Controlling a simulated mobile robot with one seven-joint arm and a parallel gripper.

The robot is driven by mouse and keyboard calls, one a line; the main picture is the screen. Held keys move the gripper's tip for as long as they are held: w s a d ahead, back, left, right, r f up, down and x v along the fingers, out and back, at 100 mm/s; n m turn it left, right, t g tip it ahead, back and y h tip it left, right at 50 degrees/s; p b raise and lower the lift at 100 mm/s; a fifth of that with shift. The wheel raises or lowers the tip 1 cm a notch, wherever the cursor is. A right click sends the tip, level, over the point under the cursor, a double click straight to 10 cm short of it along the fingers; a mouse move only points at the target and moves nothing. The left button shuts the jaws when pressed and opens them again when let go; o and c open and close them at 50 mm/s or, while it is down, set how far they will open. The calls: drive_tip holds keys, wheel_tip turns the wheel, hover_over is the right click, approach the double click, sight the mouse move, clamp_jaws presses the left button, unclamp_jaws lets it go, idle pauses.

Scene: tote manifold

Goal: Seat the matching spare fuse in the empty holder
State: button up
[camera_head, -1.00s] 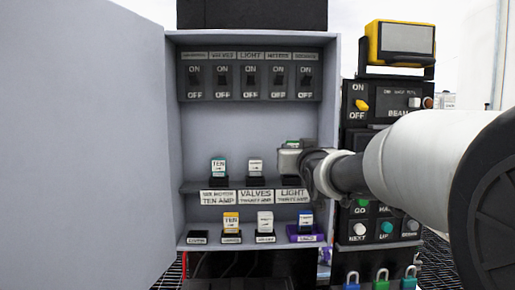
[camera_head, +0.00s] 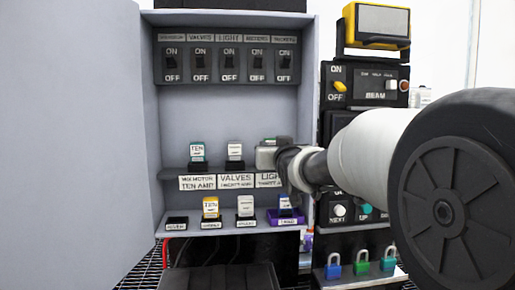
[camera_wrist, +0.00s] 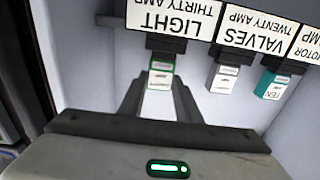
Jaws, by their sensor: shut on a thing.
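A fuse with a green edge (camera_wrist: 160,77) stands at the black holder above the LIGHT THIRTY AMP label (camera_wrist: 172,18), which looks upside down in the wrist view. My gripper (camera_wrist: 160,88) has its two fingers on either side of this fuse and is shut on it. I cannot tell how deep the fuse sits. In the head view my gripper (camera_head: 268,156) hides most of the fuse and holder. A white fuse (camera_head: 234,152) stands at VALVES and a teal fuse (camera_head: 197,151) at the TEN AMP motor position.
The lower shelf holds a yellow fuse (camera_head: 210,207), a white fuse (camera_head: 245,206), a blue fuse in a purple base (camera_head: 285,206), and an empty black base (camera_head: 177,222). Switches (camera_head: 229,66) line the top. The open door (camera_head: 70,120) is left; a control panel (camera_head: 365,90) is right.

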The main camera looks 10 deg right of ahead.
drive_tip(key=shift+f, duration=0.2)
drive_tip(key=o, duration=1.1)
drive_tip(key=s+b, duration=0.2)
drive_tip(key=s, duration=1.4)
drive_tip(key=s+f+g+p, duration=0.4)
drive_tip(key=s+f+g, duration=0.2)
drive_tip(key=s, duration=0.6)
drive_tip(key=s+f+g+p, duration=0.4)
drive_tip(key=s+f+g, duration=0.2)
drive_tip(key=s+f, duration=0.5)
drive_tip(key=shift+s+f, duration=0.2)
drive_tip(key=shift+s, duration=0.25)
